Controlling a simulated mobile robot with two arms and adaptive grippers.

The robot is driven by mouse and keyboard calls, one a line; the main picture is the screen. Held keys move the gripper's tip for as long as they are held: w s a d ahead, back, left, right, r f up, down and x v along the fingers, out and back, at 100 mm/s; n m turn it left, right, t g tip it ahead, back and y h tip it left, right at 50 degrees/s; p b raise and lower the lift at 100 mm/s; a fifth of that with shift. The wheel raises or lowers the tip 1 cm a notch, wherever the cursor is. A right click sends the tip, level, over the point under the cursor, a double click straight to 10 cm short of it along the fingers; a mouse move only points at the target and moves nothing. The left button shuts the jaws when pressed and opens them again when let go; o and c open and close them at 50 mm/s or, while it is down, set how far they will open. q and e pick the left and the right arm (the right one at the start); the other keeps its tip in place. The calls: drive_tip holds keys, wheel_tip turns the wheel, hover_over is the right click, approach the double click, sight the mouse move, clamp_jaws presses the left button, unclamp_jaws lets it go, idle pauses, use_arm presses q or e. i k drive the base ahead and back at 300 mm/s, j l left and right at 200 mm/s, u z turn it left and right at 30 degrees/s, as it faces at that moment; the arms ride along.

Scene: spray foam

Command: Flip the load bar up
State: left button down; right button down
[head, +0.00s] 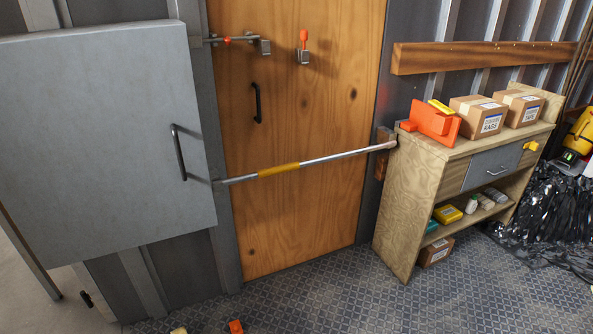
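The load bar (335,157) is a thin silver pole with a yellow band (278,170) near its middle. It lies across the front of a wooden door (305,215) at about mid-height, rising slightly to the right. Its left end is by the grey door frame. Its right end meets a small wooden block (382,155) beside the shelf unit. Neither of my grippers shows in the head view.
A grey panel door (100,130) with a black handle stands open at the left. A wooden shelf unit (410,205) with boxes and an orange item stands close to the bar's right end. The metal floor (350,290) in front is mostly clear.

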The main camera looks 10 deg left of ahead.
sight(295, 166)
drive_tip(key=i+l, duration=0.25)
drive_tip(key=i, duration=0.2)
drive_tip(key=i+l+z, duration=0.1)
drive_tip(key=i, duration=0.35)
drive_tip(key=l, duration=0.1)
